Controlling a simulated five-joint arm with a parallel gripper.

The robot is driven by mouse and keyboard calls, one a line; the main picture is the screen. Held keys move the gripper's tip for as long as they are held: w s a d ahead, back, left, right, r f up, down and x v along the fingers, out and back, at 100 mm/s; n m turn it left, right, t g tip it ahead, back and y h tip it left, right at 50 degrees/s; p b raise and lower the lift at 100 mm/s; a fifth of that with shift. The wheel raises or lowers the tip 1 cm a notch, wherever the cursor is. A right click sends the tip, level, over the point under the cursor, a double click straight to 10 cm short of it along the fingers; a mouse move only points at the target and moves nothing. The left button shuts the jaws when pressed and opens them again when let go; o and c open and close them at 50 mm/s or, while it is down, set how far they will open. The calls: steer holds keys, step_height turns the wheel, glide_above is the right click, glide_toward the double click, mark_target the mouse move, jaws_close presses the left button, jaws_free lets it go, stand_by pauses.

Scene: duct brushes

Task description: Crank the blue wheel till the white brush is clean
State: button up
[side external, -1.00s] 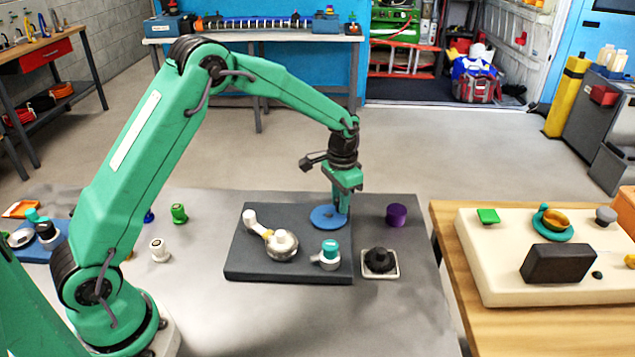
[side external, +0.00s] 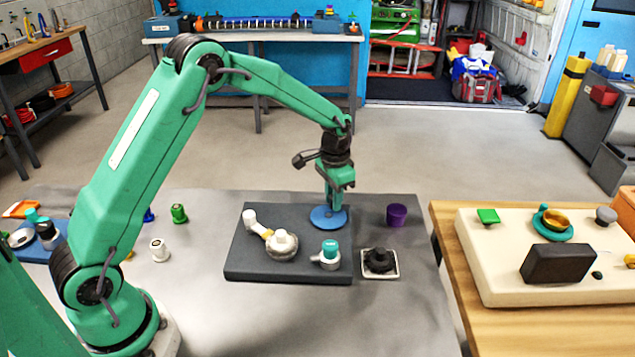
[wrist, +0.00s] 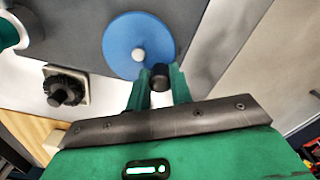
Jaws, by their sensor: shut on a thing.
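The blue wheel (side external: 322,222) lies flat at the back right of a dark base plate (side external: 240,262). In the wrist view the blue wheel (wrist: 122,42) shows a pale hub and a dark crank knob (wrist: 160,77) near its edge. My gripper (side external: 332,203) points down over the wheel's far side. In the wrist view the fingers of my gripper (wrist: 160,88) are shut on the dark knob, one on each side. The round whitish piece with a knob on top (side external: 282,246), which looks like the white brush, stands on the plate left of the wheel; its dirt is too small to judge.
A teal-capped fitting (side external: 330,250) stands in front of the wheel. A dark brush (side external: 380,262) on a white square plate lies right of the base plate. A purple cup (side external: 396,215) stands right of the wheel. The grey table's front is clear.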

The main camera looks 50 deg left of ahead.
mark_target(320, 209)
steer(key=shift+s+f, duration=0.2)
steer(key=shift+s+a+r, duration=0.1)
steer(key=shift+s+a, duration=0.35)
steer(key=shift+a, duration=0.05)
steer(key=shift+s+a+r, duration=0.2)
steer(key=shift+s, duration=0.3)
stand_by(0.4)
steer(key=shift+s, duration=0.15)
steer(key=shift+s+a+r, duration=0.1)
jaws_close()
steer(key=o, duration=0.6)
jaws_free()
steer(key=shift+a, duration=0.1)
